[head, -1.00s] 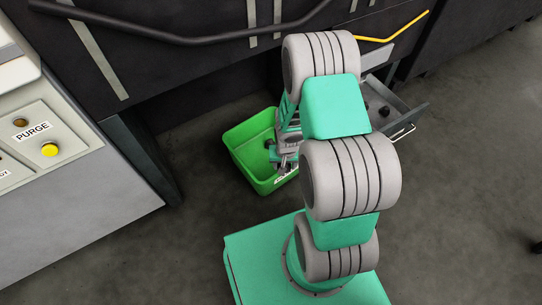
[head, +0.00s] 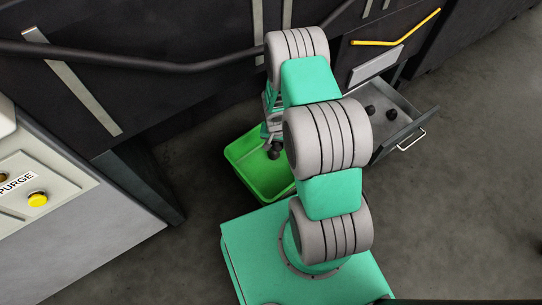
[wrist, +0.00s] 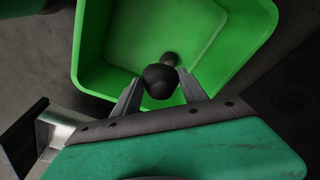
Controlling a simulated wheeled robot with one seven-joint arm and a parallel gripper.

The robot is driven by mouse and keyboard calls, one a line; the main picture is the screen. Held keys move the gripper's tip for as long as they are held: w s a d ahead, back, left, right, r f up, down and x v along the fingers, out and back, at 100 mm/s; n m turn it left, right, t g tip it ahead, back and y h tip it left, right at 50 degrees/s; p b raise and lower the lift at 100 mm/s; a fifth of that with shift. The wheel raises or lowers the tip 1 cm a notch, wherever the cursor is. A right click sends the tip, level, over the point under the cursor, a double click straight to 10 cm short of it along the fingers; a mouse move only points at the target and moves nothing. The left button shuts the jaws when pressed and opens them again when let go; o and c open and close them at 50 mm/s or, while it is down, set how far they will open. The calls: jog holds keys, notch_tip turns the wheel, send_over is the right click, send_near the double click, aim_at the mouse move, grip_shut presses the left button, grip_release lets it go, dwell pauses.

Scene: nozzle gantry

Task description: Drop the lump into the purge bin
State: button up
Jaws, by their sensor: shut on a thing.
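My gripper (wrist: 161,88) is shut on a dark, rounded lump (wrist: 159,82), with one finger on each side of it. The green purge bin (wrist: 92,45) lies below the lump, and the lump shows against its open inside. A smaller dark piece (wrist: 171,59) shows just beyond the lump; I cannot tell if it is part of it or lies in the bin. In the head view the bin (head: 252,178) stands on the floor, with the held lump (head: 275,151) over its opening. My arm hides the bin's right side.
An open grey drawer (head: 405,133) with dark lumps (head: 370,111) inside juts out right of my arm. A grey panel with a yellow button (head: 38,199) and a PURGE label stands at the left. A dark rail (head: 150,64) crosses the machine front.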

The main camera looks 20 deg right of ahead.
jog(key=shift+w+f, duration=0.1)
jog(key=shift+w, duration=0.2)
jog(key=shift+w+f, duration=0.1)
jog(key=shift+f, duration=0.05)
notch_tip(320, 180, down, 6)
jog(key=b, duration=0.4)
jog(key=shift+r+b, duration=0.2)
jog(key=shift+b, duration=0.1)
jog(key=o, duration=1.5)
jog(key=shift+c, duration=0.2)
jog(key=r+p, duration=0.1)
jog(key=r, duration=0.1)
jog(key=r+p, duration=0.1)
jog(key=r, duration=0.2)
jog(key=s+r+p, duration=0.1)
jog(key=r, duration=0.2)
jog(key=shift+a, duration=0.3)
jog(key=shift+f, duration=0.1)
